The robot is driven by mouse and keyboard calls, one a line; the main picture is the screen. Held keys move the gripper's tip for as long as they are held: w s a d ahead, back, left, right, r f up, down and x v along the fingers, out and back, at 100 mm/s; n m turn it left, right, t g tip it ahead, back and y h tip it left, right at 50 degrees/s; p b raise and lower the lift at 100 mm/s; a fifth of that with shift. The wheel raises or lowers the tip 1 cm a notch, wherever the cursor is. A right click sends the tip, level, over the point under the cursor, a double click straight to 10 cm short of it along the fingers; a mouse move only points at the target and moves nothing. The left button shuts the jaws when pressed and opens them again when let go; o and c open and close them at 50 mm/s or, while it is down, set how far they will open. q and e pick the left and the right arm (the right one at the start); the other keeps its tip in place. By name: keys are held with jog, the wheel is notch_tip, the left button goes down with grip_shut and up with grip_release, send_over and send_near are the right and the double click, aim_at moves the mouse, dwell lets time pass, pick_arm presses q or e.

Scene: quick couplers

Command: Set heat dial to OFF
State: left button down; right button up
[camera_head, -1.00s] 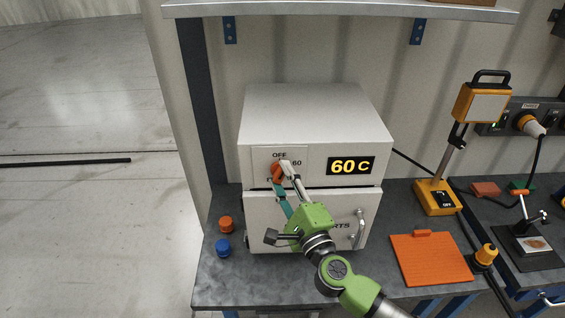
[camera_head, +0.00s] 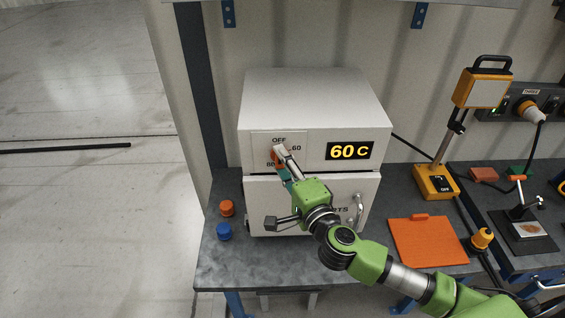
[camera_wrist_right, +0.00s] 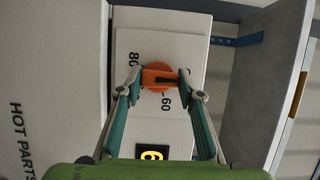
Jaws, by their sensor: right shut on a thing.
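The heat dial is an orange round knob (camera_head: 276,157) on the white panel of a white oven (camera_head: 315,95). The display (camera_head: 350,151) reads 60 C. My right gripper (camera_head: 281,155) reaches the knob from the lower right. In the wrist view its two fingers (camera_wrist_right: 159,80) are shut on the knob from opposite sides. The fingers partly hide the knob. My left gripper is not in view.
A door with a handle (camera_head: 357,210) is below the panel. An orange cap (camera_head: 227,208) and a blue cap (camera_head: 224,232) lie left of the oven. An orange board (camera_head: 428,242) and a yellow lamp (camera_head: 436,182) stand to the right. The bench's front left is clear.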

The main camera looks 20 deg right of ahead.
jog(key=shift+f, duration=0.1)
jog(key=o, duration=1.1)
jog(key=s, duration=0.4)
jog(key=s+d, duration=0.1)
jog(key=s, duration=0.7)
jog(key=shift+d, duration=0.2)
